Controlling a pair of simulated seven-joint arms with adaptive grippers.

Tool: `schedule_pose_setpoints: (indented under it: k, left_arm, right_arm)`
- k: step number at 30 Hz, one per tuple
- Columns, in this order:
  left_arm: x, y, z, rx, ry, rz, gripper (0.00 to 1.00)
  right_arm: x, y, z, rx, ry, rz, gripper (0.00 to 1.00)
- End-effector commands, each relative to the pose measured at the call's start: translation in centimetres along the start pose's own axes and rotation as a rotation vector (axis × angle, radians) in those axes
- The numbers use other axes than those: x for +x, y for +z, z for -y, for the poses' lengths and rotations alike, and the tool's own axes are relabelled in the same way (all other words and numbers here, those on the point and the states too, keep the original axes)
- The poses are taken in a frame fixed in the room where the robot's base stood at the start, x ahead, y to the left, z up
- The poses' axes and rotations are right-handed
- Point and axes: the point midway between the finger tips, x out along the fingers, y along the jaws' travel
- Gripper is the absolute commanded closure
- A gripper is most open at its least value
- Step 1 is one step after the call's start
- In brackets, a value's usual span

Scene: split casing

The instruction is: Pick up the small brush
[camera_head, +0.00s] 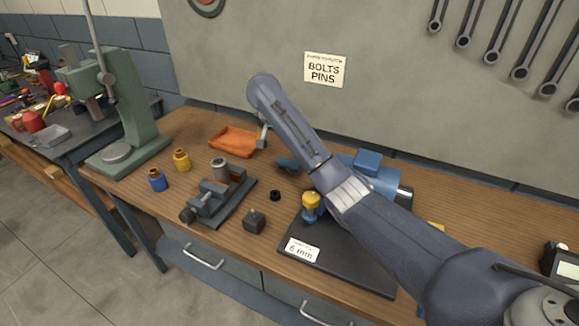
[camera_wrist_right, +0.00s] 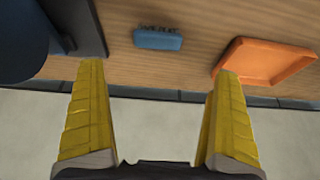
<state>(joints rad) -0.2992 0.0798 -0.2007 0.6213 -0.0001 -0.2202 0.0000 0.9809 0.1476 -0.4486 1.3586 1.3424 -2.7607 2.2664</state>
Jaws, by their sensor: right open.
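The small brush (camera_wrist_right: 158,38) shows in the right wrist view as a blue block with a dark bristle edge, lying on the wooden bench. In the head view a small blue piece beside my right arm looks like the same brush (camera_head: 287,165), partly covered by the arm. My right gripper (camera_wrist_right: 159,69) has yellow fingers spread wide with nothing between them. The brush lies beyond the fingertips, roughly centred between them and apart from both. In the head view I cannot make out the right fingers. My left gripper is in neither view.
An orange tray (camera_head: 233,141) lies near the brush, also in the wrist view (camera_wrist_right: 264,62). A blue casing (camera_head: 380,182) stands on a dark mat (camera_head: 339,267) beside my arm. A vise (camera_head: 213,198), a blue bottle (camera_head: 157,180) and a yellow one (camera_head: 181,160) stand left.

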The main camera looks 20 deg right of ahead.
Motion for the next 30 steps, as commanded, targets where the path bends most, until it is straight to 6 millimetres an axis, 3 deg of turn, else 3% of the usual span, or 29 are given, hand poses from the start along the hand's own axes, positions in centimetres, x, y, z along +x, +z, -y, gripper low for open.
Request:
schedule_pose_setpoints:
  k: [8, 24, 30]
  left_arm:
    - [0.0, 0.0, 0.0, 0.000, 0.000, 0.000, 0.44]
    - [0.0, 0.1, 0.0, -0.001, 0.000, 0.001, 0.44]
    - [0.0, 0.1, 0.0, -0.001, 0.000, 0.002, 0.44]
  right_arm:
    - [1.6, 0.0, -0.2, 0.000, 0.006, 0.001, 0.00]
    - [7.3, 0.1, -0.2, -0.001, 0.006, 0.002, 0.00]
    - [8.4, 0.1, -0.2, -0.001, 0.005, 0.001, 0.00]
